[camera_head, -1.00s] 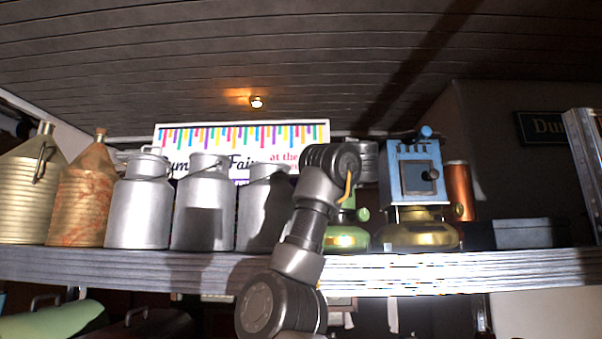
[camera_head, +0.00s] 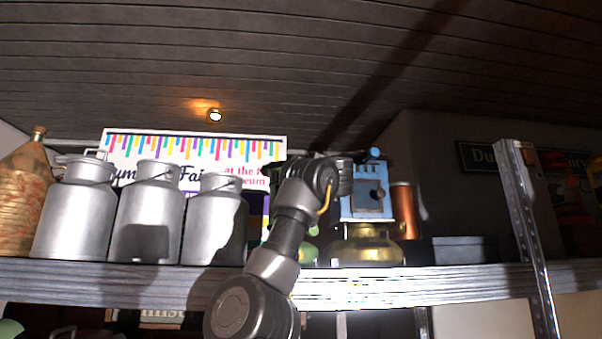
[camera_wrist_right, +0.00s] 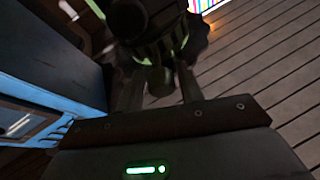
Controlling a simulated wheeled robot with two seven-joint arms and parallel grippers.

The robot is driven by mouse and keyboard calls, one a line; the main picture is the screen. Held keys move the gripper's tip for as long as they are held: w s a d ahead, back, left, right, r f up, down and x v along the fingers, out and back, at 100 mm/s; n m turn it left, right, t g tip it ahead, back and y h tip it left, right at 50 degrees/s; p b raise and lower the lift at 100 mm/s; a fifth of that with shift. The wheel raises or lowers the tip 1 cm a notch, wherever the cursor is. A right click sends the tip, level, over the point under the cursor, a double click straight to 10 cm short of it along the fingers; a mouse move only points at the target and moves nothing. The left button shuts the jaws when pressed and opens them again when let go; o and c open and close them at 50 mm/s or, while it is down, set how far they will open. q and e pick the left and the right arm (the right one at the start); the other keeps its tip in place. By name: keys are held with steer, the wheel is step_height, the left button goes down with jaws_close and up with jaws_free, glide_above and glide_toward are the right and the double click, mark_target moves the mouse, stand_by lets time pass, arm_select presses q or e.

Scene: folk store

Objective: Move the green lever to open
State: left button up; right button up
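A dark green thing with brighter green edges (camera_wrist_right: 150,30) is at the top of the right wrist view, in shadow; I cannot make out a separate lever on it. My right gripper (camera_wrist_right: 160,88) points at it, its two fingers apart with a small dark knob-like part (camera_wrist_right: 159,76) between or just beyond them. Contact is unclear. In the head view my right arm crosses in front of a green-based object (camera_head: 308,252) on the shelf and hides most of it. My left gripper is not in view.
A blue box-like appliance (camera_head: 364,195) on a brass base stands close to the right of the green object. A copper cylinder (camera_head: 404,210) and a dark box (camera_head: 463,250) are farther right. Several metal cans stand left on the shelf (camera_head: 160,285). A metal upright (camera_head: 530,240) is at right.

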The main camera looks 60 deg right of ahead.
steer(key=shift+o, duration=0.9)
steer(key=shift+s, duration=0.1)
steer(key=shift+f, duration=0.1)
steer(key=shift+a+f+b, duration=0.1)
steer(key=shift+f+b, duration=0.1)
steer(key=shift+b, duration=0.1)
steer(key=b+v, duration=0.8)
steer(key=v, duration=0.2)
steer(key=shift+s, duration=0.3)
steer(key=shift+w+a, duration=0.1)
steer(key=shift+a, duration=0.05)
